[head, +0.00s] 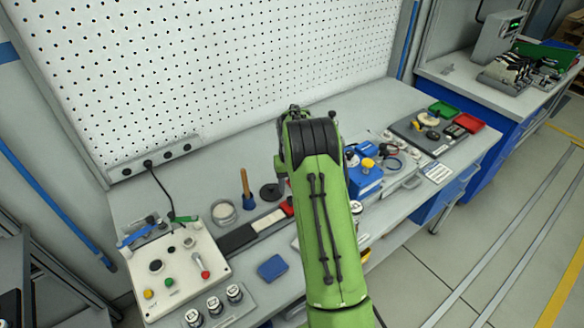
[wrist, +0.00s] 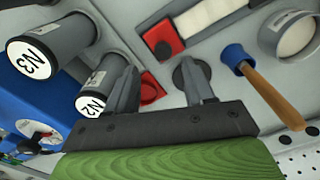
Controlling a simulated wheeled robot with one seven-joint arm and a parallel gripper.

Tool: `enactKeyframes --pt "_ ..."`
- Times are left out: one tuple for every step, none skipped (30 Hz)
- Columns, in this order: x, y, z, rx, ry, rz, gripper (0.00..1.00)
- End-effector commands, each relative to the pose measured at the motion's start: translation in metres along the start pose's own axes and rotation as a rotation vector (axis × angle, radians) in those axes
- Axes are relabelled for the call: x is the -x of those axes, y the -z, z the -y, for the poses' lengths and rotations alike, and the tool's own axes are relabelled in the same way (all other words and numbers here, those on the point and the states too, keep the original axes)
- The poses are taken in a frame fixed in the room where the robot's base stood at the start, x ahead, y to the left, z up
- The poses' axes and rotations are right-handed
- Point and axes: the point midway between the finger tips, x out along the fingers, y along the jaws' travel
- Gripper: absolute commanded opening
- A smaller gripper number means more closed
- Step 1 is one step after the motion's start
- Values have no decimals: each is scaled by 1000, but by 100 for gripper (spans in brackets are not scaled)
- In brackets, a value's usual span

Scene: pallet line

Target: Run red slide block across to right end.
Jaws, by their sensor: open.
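The red slide block (head: 287,207) is at the right end of the visible dark slide track (head: 264,223) in the head view; my arm hides what lies just beyond. In the wrist view the red block (wrist: 153,31) carries a round grey knob and sits above the fingertips in the picture, with the track (wrist: 215,30) running up and right from it. My gripper (wrist: 163,75) is open and over the bench, its fingers apart and empty. The block is not between the fingers. In the head view my arm hides the fingers.
Grey cylinders marked N2 (wrist: 100,90) and N3 (wrist: 50,50) stand close to one finger. A dark disc (wrist: 192,75) and a blue-ended wooden tool (wrist: 265,85) are by the other. A control box (head: 175,265) stands left; a blue box (head: 365,180) stands right.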

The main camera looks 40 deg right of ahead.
Motion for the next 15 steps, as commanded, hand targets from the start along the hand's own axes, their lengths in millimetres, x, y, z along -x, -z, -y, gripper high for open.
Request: enactKeyframes --pt "16 1 0 0 0 -6 53" --pt "25 1 0 0 0 -7 53" --pt "37 1 0 0 0 -7 53" --pt "46 1 0 0 0 -6 53" --pt "54 1 0 -1 0 -7 53" --pt "65 1 -1 -1 -1 -6 53" --pt "72 1 -1 -1 -1 -6 53" --pt "79 1 -1 -1 -1 -6 53" --pt "87 1 -1 -1 -1 -4 53" --pt "92 1 -1 -1 -1 -4 53" --pt "97 1 -1 -1 -1 -4 53" --pt "101 1 -1 -2 -1 -3 53" --pt "104 1 -1 -2 -1 -3 53" --pt "106 0 -1 -2 -1 -2 53" --pt "108 0 -1 -2 -1 -1 53"
